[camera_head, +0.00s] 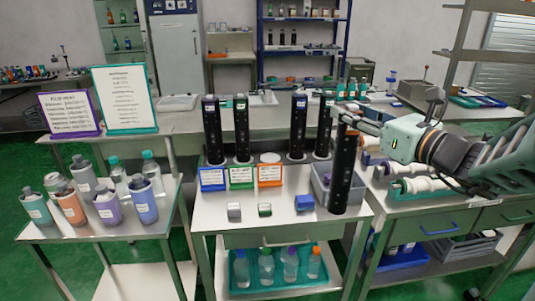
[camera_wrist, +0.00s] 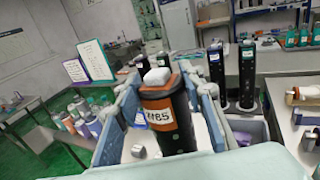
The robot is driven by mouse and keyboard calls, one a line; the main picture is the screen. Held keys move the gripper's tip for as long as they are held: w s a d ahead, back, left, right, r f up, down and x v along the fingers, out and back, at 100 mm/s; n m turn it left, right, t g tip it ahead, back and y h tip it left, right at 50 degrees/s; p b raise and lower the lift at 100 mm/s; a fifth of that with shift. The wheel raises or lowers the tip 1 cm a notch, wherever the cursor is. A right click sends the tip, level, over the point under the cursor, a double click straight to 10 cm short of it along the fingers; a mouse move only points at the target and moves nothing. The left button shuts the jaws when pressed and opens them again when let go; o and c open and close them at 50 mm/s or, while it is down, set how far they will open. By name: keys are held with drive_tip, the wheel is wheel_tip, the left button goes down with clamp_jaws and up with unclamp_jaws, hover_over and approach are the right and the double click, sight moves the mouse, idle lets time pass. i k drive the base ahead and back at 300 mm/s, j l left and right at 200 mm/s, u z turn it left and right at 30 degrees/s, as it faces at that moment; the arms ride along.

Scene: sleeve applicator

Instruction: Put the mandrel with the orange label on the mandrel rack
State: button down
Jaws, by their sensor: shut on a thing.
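My gripper (camera_head: 347,112) is shut on the upper part of a tall black mandrel (camera_head: 343,170), which hangs upright at the right of the middle table. In the wrist view the mandrel (camera_wrist: 172,137) has an orange label (camera_wrist: 158,115) and sits between the blue-grey fingers of my gripper (camera_wrist: 162,112). I cannot tell whether its lower end touches the table. Other black mandrels stand in a row at the back, with purple (camera_head: 211,130), green (camera_head: 241,130) and blue (camera_head: 298,128) labels. Between them is an empty place with a white disc (camera_head: 269,158) behind an orange-framed card (camera_head: 269,175).
A grey bin (camera_head: 320,182) stands beside and partly behind the held mandrel. White spindle-like parts (camera_head: 415,184) lie on the right table. Bottles crowd the left table.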

sight(270, 158)
drive_tip(key=i+j, duration=1)
